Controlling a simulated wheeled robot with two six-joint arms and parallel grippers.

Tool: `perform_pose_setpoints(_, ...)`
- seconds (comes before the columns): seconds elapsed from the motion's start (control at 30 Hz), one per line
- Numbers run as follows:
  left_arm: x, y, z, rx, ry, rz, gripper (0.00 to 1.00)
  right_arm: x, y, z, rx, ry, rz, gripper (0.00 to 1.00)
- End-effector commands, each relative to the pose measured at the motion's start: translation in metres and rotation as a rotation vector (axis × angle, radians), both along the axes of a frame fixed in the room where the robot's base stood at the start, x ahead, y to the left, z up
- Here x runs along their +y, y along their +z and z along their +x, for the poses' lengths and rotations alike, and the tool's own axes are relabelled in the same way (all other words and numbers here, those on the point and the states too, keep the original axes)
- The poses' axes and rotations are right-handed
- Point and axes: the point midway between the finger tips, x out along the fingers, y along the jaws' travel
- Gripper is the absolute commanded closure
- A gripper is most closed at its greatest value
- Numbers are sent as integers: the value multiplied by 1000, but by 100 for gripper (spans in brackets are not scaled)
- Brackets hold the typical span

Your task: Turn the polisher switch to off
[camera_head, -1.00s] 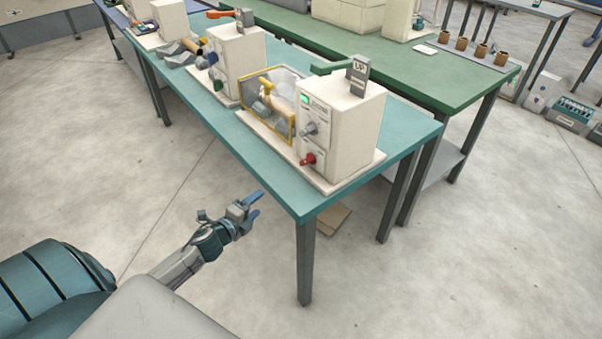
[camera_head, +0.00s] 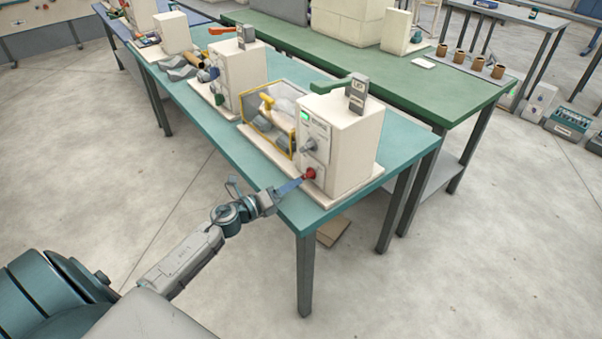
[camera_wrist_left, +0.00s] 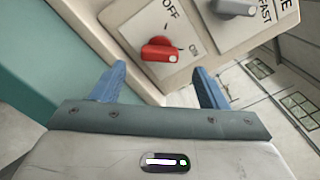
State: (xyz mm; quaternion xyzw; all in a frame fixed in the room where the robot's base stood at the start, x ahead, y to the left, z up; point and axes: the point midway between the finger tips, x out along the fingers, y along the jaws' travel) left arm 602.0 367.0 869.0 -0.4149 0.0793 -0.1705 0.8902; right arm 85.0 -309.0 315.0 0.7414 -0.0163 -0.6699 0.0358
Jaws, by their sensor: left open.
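The polisher (camera_head: 352,148) is a cream box machine at the near end of the teal table. Its red switch (camera_head: 309,173) sits low on the front panel, below a grey knob (camera_head: 309,145). In the left wrist view the red switch (camera_wrist_left: 158,51) lies between OFF and ON labels; its white mark is at its right end, on the ON side. My left gripper (camera_head: 293,186) is open, its blue fingers reaching toward the switch. In the left wrist view the gripper (camera_wrist_left: 160,80) has the switch just beyond and between its fingertips, apparently not touching. My right gripper is out of view.
The teal table's (camera_head: 250,178) edge lies just under my left gripper. A yellow-framed clear guard (camera_head: 268,122) stands left of the switch panel. Another cream machine (camera_head: 240,75) stands farther back. A green table (camera_head: 440,95) is behind. The floor in front is clear.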

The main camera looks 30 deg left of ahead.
Motion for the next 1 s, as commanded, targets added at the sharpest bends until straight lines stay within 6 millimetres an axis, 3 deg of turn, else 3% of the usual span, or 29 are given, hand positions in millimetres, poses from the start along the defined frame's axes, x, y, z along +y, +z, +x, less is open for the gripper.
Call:
perform_pose_setpoints(0.1,-8,4,21,-2,2,-4,33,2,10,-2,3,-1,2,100)
perform_pose_setpoints(0.3,-16,1,42,-1,2,-1,33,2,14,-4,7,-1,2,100)
perform_pose_setpoints(0.7,-18,-1,47,0,1,0,33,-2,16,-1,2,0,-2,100)
perform_pose_setpoints(0.93,-18,-1,47,0,1,-1,77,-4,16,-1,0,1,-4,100)
perform_pose_setpoints(1.0,-18,-1,47,0,1,-1,77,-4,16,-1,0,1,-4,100)
